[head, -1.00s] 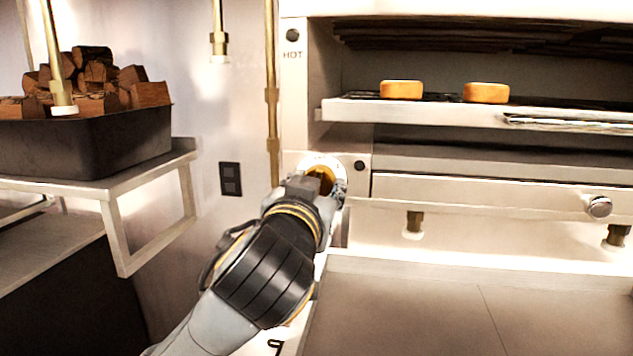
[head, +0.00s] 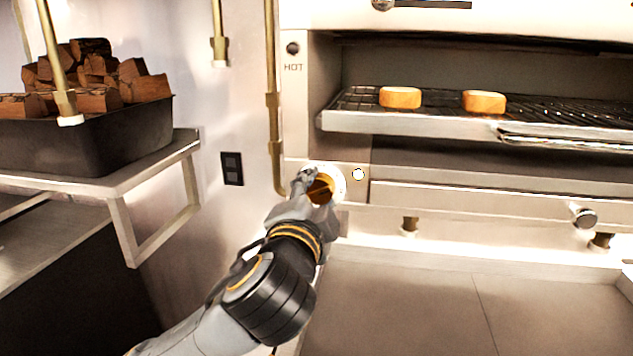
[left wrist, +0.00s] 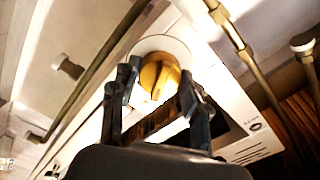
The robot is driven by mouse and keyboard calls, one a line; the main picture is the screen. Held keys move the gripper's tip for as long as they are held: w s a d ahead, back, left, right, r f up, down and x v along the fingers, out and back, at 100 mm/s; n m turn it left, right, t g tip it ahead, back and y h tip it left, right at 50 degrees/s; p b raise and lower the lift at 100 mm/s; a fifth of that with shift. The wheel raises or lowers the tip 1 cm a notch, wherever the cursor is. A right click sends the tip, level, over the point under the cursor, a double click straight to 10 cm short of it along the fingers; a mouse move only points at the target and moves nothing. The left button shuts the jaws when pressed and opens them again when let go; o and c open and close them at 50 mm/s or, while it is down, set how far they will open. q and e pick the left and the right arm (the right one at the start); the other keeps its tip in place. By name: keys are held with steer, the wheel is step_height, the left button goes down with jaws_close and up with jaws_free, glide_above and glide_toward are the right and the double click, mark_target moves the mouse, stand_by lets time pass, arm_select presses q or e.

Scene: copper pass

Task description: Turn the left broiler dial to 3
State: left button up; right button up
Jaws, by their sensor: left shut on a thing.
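The left broiler dial (head: 321,191) is a brass-coloured knob on a pale round plate at the lower left of the broiler front. It also shows in the left wrist view (left wrist: 160,75), with its grip ridge slanted. My left gripper (head: 312,184) is at the dial and shut on it, with one finger on either side in the left wrist view (left wrist: 157,85). The gripper partly hides the dial in the head view. I cannot read the dial's number. A small round light (head: 358,174) right of the dial is lit white. My right gripper is not in view.
Two orange-brown blocks (head: 400,98) sit on the broiler rack (head: 420,125). A metal knob (head: 584,218) is at the right. A black bin of split logs (head: 90,140) stands on a shelf at left. A brass pipe (head: 272,120) runs close left of the dial.

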arm_select(q)
steer(key=m+p, duration=0.1)
steer(key=m, duration=0.1)
steer(key=m+p, duration=0.2)
steer(key=shift+r+m, duration=0.2)
steer(key=shift+m, duration=0.2)
steer(key=m+p, duration=0.3)
steer(key=m, duration=0.1)
steer(key=m+p, duration=0.4)
steer(key=m, duration=0.1)
steer(key=shift+f+m+p, duration=0.1)
steer(key=shift+m+p, duration=0.2)
steer(key=shift+m, duration=0.1)
steer(key=shift+f+m+p, duration=0.15)
steer(key=shift+m+p, duration=0.9)
steer(key=shift+m, duration=0.35)
steer(key=o, duration=1.2)
steer(key=shift+c, duration=0.2)
